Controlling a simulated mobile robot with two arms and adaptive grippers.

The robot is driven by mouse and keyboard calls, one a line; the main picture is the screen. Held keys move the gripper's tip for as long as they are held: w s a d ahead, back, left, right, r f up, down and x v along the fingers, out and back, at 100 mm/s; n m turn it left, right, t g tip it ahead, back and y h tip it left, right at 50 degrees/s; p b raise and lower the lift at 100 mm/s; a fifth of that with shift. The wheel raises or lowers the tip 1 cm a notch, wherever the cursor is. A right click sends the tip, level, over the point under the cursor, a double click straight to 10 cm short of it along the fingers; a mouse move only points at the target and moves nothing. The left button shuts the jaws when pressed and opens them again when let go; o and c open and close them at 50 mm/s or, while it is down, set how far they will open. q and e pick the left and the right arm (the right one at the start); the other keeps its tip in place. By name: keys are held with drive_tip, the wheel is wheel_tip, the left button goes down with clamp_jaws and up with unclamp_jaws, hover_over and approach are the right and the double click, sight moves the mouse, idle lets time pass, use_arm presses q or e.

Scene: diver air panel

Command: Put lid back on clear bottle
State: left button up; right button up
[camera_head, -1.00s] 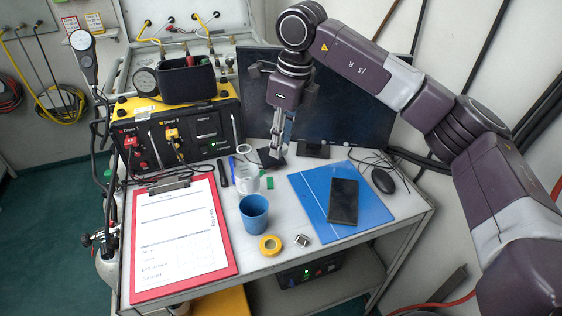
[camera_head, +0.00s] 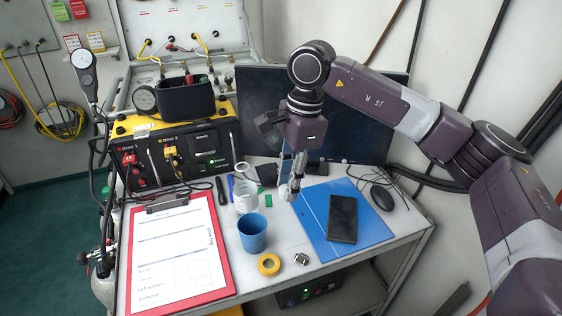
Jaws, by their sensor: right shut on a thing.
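The clear bottle (camera_head: 246,198) stands upright on the table, behind the blue cup. My right gripper (camera_head: 290,190) points down from above, to the right of the bottle and apart from it. It is shut on a small white thing (camera_head: 284,192) at its fingertips, which looks like the lid; the fingers partly hide it. My left gripper is not in view.
A blue cup (camera_head: 252,234) stands just in front of the bottle. Yellow tape (camera_head: 268,264) and a small metal part (camera_head: 301,259) lie in front. A blue folder (camera_head: 315,222) with a black phone (camera_head: 342,218) lies right, a red clipboard (camera_head: 218,285) left. A monitor (camera_head: 258,105) stands behind.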

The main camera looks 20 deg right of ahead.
drive_tip(key=s+f+n+g+h, duration=0.1)
drive_tip(key=s+f+n, duration=0.2)
drive_tip(key=s+n, duration=0.5)
drive_tip(key=s+d+f+n, duration=0.1)
drive_tip(key=s+f+n, duration=0.2)
drive_tip(key=s+n, duration=0.5)
drive_tip(key=shift+d+f+n+g+h, duration=0.15)
drive_tip(key=shift+d+n+g+h, duration=0.2)
drive_tip(key=shift+n, duration=0.55)
drive_tip(key=shift+a, duration=0.1)
